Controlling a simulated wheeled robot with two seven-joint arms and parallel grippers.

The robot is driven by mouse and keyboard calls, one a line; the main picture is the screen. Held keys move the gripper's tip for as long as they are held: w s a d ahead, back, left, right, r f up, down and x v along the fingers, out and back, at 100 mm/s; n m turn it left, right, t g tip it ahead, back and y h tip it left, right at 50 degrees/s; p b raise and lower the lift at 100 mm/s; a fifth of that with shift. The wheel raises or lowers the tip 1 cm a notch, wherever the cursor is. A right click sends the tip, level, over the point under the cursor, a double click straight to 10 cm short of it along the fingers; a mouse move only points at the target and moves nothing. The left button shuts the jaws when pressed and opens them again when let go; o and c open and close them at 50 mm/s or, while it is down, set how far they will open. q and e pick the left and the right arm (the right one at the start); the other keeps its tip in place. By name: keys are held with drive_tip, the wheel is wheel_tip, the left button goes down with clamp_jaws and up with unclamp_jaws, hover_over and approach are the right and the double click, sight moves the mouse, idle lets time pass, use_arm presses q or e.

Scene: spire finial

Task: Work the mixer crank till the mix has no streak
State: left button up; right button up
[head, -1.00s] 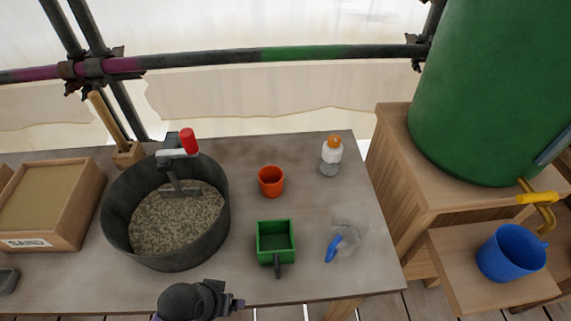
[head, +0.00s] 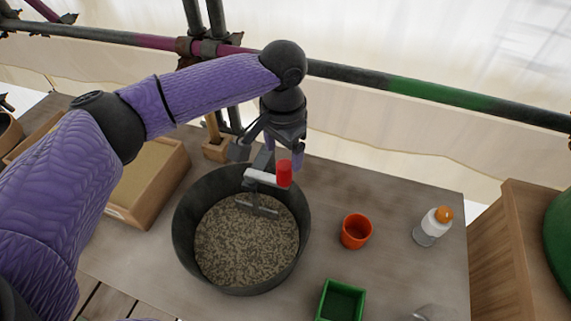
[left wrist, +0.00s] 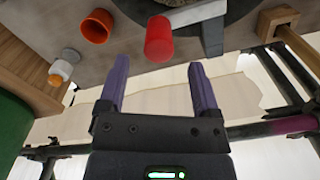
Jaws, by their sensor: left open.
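The mixer tub (head: 184,238) is a dark round bucket on the table, holding a speckled grey-tan mix (head: 245,245). A crank with a pale arm (head: 262,178) and a red handle (head: 284,174) sits over its back rim. A paddle stands in the mix. My left gripper (head: 270,150) hangs just above and behind the red handle. In the left wrist view its two purple fingers (left wrist: 160,85) are spread, and the red handle (left wrist: 159,40) lies beyond their tips, not between them. My right gripper is not in view.
An orange cup (head: 356,231), a white bottle with an orange cap (head: 433,227) and a green box (head: 341,301) stand right of the tub. A wooden sand box (head: 150,180) is on its left. Scaffold poles (head: 350,72) run behind the table.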

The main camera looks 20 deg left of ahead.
sight(284, 163)
use_arm(q)
wheel_tip(284, 163, down, 6)
drive_tip(key=shift+r+b, duration=0.2)
drive_tip(key=shift+b, duration=0.4)
drive_tip(key=shift+d, duration=0.1)
drive_tip(key=shift+c, duration=0.3)
clamp_jaws()
drive_tip(key=shift+r, duration=0.1)
idle(0.5)
